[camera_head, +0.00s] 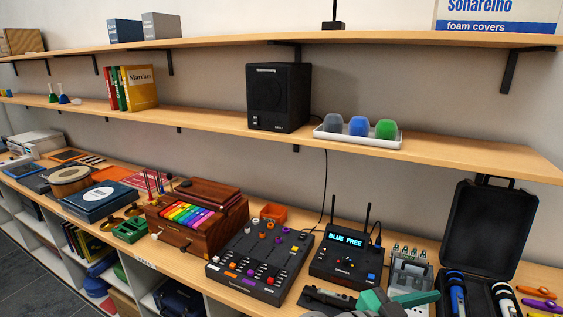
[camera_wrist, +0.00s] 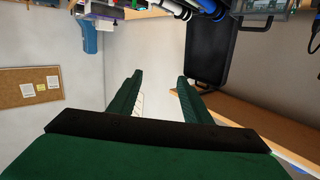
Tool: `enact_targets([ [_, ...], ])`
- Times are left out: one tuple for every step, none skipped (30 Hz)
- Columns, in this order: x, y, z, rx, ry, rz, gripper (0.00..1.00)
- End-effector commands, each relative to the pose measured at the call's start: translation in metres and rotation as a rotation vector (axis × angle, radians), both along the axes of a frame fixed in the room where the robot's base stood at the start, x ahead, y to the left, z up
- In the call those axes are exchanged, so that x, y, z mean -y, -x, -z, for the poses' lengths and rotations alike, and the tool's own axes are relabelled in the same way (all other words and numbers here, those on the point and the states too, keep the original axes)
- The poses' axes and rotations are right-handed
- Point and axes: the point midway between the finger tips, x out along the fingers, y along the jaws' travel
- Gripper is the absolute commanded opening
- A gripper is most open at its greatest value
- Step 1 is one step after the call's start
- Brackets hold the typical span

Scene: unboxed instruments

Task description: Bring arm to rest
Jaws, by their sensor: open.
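My gripper (camera_wrist: 158,82) shows in the wrist view with its two green fingers apart and nothing between them. In the head view part of my green gripper (camera_head: 396,301) is at the bottom edge, in front of the wooden counter (camera_head: 190,272). It overlaps the clear stand with small bottles (camera_head: 408,270) in the picture; I cannot tell the gap between them. The rest of my arm is mostly out of view.
The black receiver reading "BLUE FREE" (camera_head: 343,258), the mixer (camera_head: 258,262) and an open black case (camera_head: 489,230) with microphones stand close by. Shelves run above, with a speaker (camera_head: 279,97) and a tray of foam covers (camera_head: 327,137). A corkboard (camera_wrist: 30,86) hangs on a wall.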

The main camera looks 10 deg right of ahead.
Motion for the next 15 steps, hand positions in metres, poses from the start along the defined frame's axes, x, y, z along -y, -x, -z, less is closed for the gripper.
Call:
enact_targets([
  [-0.001,-0.005,0.001,-0.029,0.052,-0.040,0.44],
  [-0.002,-0.008,0.002,-0.045,0.080,-0.064,0.44],
  [-0.003,-0.013,0.003,-0.065,0.117,-0.098,0.44],
  [-0.005,-0.017,0.004,-0.079,0.143,-0.126,0.44],
  [-0.008,-0.021,0.006,-0.095,0.169,-0.151,0.44],
  [-0.012,-0.026,0.008,-0.113,0.202,-0.189,0.44],
  [-0.015,-0.029,0.011,-0.127,0.225,-0.217,0.44],
  [-0.018,-0.032,0.013,-0.143,0.247,-0.244,0.44],
  [-0.023,-0.037,0.018,-0.161,0.276,-0.282,0.44],
  [-0.027,-0.040,0.022,-0.176,0.297,-0.312,0.44],
  [-0.032,-0.043,0.026,-0.190,0.317,-0.341,0.44],
  [-0.037,-0.046,0.032,-0.209,0.340,-0.379,0.44],
  [-0.042,-0.049,0.037,-0.222,0.358,-0.409,0.44],
  [-0.047,-0.051,0.043,-0.235,0.375,-0.440,0.44],
  [-0.054,-0.053,0.051,-0.253,0.394,-0.479,0.44],
])
